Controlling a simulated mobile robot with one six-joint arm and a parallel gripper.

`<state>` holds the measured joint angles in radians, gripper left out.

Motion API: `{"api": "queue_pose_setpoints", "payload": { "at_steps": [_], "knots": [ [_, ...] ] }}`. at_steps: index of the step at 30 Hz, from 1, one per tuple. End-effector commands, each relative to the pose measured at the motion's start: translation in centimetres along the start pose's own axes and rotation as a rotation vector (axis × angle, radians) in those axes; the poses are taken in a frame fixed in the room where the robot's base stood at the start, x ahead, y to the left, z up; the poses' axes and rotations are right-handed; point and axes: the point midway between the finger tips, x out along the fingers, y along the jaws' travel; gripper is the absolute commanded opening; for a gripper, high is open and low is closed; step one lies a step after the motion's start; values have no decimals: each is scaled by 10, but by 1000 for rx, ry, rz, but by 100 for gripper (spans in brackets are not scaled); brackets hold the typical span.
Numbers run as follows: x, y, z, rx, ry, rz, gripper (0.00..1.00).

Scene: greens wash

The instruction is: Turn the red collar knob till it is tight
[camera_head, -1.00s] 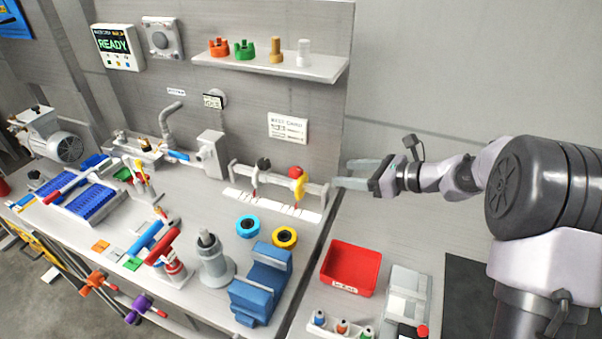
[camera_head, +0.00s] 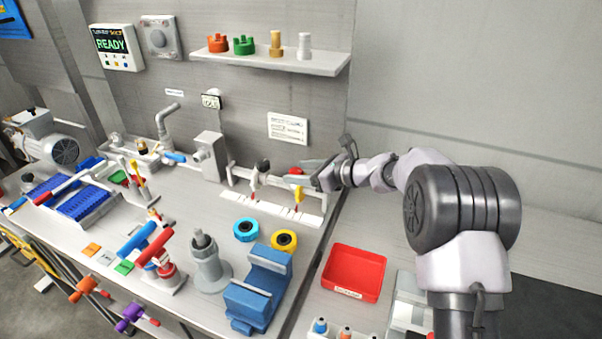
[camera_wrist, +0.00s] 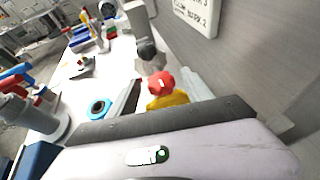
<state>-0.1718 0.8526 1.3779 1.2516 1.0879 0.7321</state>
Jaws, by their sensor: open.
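The red collar knob (camera_wrist: 160,83) shows in the wrist view with a yellow part (camera_wrist: 167,100) close to it. In the head view the knob (camera_head: 296,171) is partly hidden behind my gripper, at the right end of the grey rail against the back wall. My gripper (camera_head: 303,174) is open, with its fingers pointing left at the knob. In the wrist view one finger is left and one right of the knob, with visible space beside it. I cannot tell how far the fingers reach around it.
A black knob (camera_wrist: 147,50) sits farther along the same rail. A blue ring (camera_head: 246,230), a yellow ring (camera_head: 284,240) and a blue vise (camera_head: 259,290) stand in front. A red bin (camera_head: 353,272) is at the right. The back wall is close beside my gripper.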

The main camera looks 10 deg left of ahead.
Motion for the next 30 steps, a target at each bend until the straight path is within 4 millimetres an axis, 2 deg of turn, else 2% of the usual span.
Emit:
{"api": "queue_pose_setpoints", "payload": {
  "at_steps": [1,9,10,14,18,24,30],
  "knots": [
    [0,0,0,0,0,0,56],
    [0,0,0,0,0,0,3],
    [0,0,0,0,0,0,0],
    [-1,-1,3,-10,-2,22,0],
    [-2,-5,9,-64,-3,150,0],
    [2,-8,3,-131,-8,312,0],
    [1,-7,2,-155,-3,377,0]
  ]
}}
